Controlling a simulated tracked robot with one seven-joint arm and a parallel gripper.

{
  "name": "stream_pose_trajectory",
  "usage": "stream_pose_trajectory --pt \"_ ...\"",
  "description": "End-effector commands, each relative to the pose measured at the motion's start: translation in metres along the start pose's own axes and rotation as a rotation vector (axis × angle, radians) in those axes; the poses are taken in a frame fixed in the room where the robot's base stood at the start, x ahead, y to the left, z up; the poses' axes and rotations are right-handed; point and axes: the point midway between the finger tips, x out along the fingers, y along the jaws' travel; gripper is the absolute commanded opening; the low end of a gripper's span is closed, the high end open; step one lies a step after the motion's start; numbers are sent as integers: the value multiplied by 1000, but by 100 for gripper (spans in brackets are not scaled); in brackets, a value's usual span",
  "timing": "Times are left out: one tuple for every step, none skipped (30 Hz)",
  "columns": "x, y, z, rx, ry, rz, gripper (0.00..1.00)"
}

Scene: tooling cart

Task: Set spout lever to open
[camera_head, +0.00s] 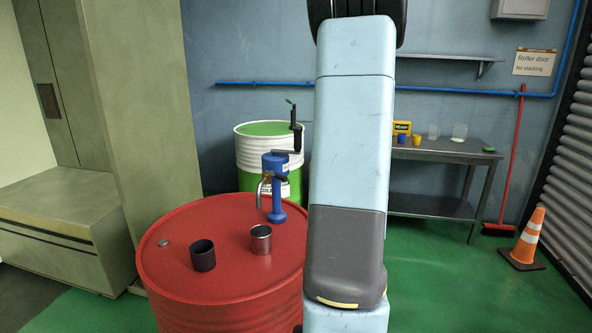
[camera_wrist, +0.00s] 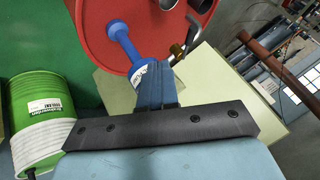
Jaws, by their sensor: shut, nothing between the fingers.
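A blue hand pump (camera_head: 276,185) stands upright on a red drum (camera_head: 220,285) in the head view, with a bent grey metal spout on its left. In the wrist view the blue pump (camera_wrist: 122,38) and the grey spout (camera_wrist: 194,42) show, with a small brass-coloured part (camera_wrist: 177,49) beside the spout. I cannot tell for sure whether that part is the spout lever, nor its setting. My gripper (camera_wrist: 158,82) is shut and empty, overlapping the pump's head in the wrist view; contact cannot be told. In the head view my gripper does not show.
A dark cup (camera_head: 203,255) and a metal cup (camera_head: 261,239) stand on the red drum. A green-and-white drum (camera_head: 250,155) with a black crank above is behind. A bench (camera_head: 440,150), a red broom (camera_head: 511,160) and a cone (camera_head: 528,238) stand right.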

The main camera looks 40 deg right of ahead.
Motion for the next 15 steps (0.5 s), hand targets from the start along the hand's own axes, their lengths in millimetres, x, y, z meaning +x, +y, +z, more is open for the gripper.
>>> stream_pose_trajectory --pt "1 1 -1 -5 -7 3 0" --pt "2 1 -1 -6 -9 3 0" --pt "5 1 -1 -6 -10 4 0" --pt "7 1 -1 -6 -10 3 0" --pt "11 1 -1 -5 -9 2 0" --pt "16 0 -1 -5 -10 1 0" --pt "20 0 -1 -5 -10 1 0" --pt "25 0 -1 -5 -10 2 0" --pt "32 0 0 -4 -10 0 0" --pt "37 0 0 -3 -9 0 0" --pt "42 1 0 -3 -9 1 0" --pt "49 0 0 -3 -9 0 0" --pt "55 0 0 -3 -9 0 0" --pt "60 0 0 -4 -8 0 0" --pt "67 0 0 -4 -8 0 0"
